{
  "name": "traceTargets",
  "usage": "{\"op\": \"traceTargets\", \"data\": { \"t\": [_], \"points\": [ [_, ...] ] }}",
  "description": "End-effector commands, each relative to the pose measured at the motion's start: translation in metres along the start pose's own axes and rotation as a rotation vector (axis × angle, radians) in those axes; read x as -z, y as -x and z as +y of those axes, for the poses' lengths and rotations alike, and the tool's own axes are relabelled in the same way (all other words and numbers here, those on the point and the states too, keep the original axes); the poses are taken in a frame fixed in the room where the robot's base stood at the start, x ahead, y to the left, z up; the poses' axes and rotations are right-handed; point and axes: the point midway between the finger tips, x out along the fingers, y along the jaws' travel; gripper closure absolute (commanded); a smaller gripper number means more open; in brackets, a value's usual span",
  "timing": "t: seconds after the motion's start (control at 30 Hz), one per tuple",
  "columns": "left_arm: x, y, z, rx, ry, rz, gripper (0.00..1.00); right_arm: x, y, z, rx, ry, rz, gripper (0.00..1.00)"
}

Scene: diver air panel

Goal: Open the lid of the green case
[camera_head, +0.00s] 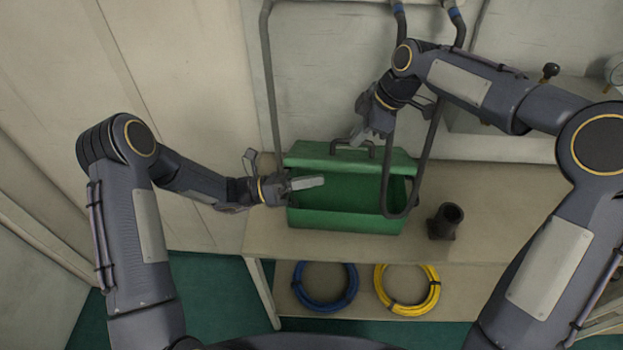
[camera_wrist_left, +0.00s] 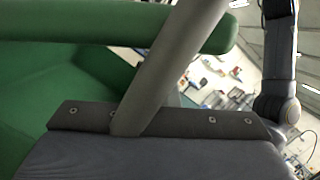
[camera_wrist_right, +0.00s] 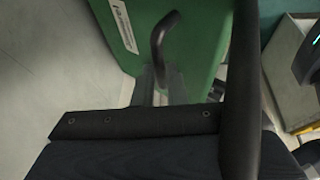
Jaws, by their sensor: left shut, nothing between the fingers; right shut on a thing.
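The green case (camera_head: 345,221) stands on the shelf in the head view. Its lid (camera_head: 310,158) is raised at the back, and the case's interior shows below it. My right gripper (camera_head: 359,136) is shut on the dark lid handle (camera_head: 371,150); the handle (camera_wrist_right: 164,38) also shows between its fingers in the right wrist view. My left gripper (camera_head: 308,183) is shut and empty at the left end of the case opening. In the left wrist view its closed fingers (camera_wrist_left: 170,65) cross in front of a green edge (camera_wrist_left: 110,27); contact cannot be told.
A dark hose (camera_head: 388,205) hangs in a loop across the case's right part, close to my right gripper. A dark cylindrical fitting (camera_head: 443,222) stands right of the case. Blue (camera_head: 324,304) and yellow (camera_head: 407,308) hose coils lie below. The shelf's right part is clear.

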Motion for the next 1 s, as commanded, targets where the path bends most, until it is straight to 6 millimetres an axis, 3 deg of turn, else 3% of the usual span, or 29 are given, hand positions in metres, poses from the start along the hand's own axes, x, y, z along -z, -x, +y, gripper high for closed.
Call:
{"op": "traceTargets", "data": {
  "t": [0.2,0.4,0.83,1.0],
  "points": [
    [0.0,-0.042,-0.001,0.005,-0.001,0.002,1.0,-0.001,0.0,0.0,-0.001,0.0,-0.001,1.0],
    [0.001,-0.065,-0.001,0.003,-0.001,0.002,1.0,-0.001,0.0,0.0,-0.001,0.0,-0.001,1.0],
    [0.0,-0.07,-0.001,0.001,-0.002,0.001,1.0,-0.001,0.0,0.001,-0.001,0.0,-0.001,1.0],
    [-0.016,-0.073,-0.001,0.001,-0.007,-0.002,1.0,-0.001,0.0,0.0,0.0,-0.001,-0.001,1.0]
  ]
}}
